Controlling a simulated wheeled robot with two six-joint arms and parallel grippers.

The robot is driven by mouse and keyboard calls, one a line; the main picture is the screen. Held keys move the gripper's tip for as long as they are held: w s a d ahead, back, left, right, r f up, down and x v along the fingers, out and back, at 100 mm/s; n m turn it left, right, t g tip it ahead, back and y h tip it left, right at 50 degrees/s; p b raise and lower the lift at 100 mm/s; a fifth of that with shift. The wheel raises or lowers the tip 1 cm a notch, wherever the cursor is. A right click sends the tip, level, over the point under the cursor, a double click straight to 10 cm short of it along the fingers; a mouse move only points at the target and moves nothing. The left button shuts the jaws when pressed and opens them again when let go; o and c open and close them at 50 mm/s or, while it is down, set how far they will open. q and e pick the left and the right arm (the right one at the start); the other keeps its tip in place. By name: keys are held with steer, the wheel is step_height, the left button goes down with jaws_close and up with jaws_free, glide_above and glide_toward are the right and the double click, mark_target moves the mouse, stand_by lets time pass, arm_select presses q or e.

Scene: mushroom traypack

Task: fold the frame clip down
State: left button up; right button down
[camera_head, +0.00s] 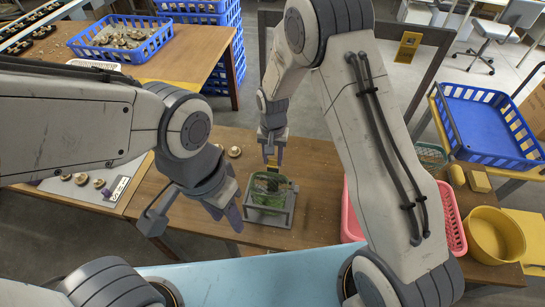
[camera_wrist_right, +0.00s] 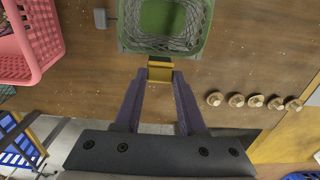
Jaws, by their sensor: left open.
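A green tray with netting (camera_head: 268,186) sits in a small grey frame (camera_head: 270,216) on the wooden table; the tray also shows in the right wrist view (camera_wrist_right: 165,28). The yellow frame clip (camera_wrist_right: 160,69) is at the tray's near edge in the right wrist view. My right gripper (camera_wrist_right: 160,76) has its purple fingers on either side of the clip, which fills the gap between the tips. In the head view my right gripper (camera_head: 272,158) is at the frame's far side. My left gripper (camera_head: 195,218) is open and empty, left of the frame.
Several mushrooms (camera_wrist_right: 250,101) lie beside the frame. A pink basket (camera_head: 450,218) and a yellow bucket (camera_head: 497,235) stand on the right. A grey mat (camera_head: 85,190) with mushrooms lies on the left. Bare table (camera_head: 318,185) shows right of the frame.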

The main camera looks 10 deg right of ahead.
steer(key=shift+s+f+b, duration=0.1)
steer(key=shift+f+b, duration=0.1)
steer(key=shift+b, duration=0.6)
steer(key=s+t+h+b, duration=0.1)
steer(key=t+b, duration=0.2)
steer(key=b, duration=1.1)
steer(key=s+f+t+h+b, duration=0.1)
steer(key=t+b, duration=0.2)
steer(key=b, duration=1.1)
steer(key=s+a+f+t+h+b, duration=0.1)
steer(key=t+b, duration=0.2)
steer(key=b, duration=1.1)
steer(key=shift+s+a+f+t, duration=0.1)
steer(key=shift+s+f+t, duration=0.1)
steer(key=shift+s+t, duration=0.15)
steer(key=shift+r+t+b, duration=0.15)
steer(key=shift+t+b, duration=0.2)
steer(key=shift+b, duration=0.85)
steer(key=shift+c, duration=2.4)
jaws_free()
steer(key=p+v, duration=0.2)
steer(key=v, duration=0.8)
steer(key=shift+s+a, duration=0.2)
steer(key=shift+a, duration=0.05)
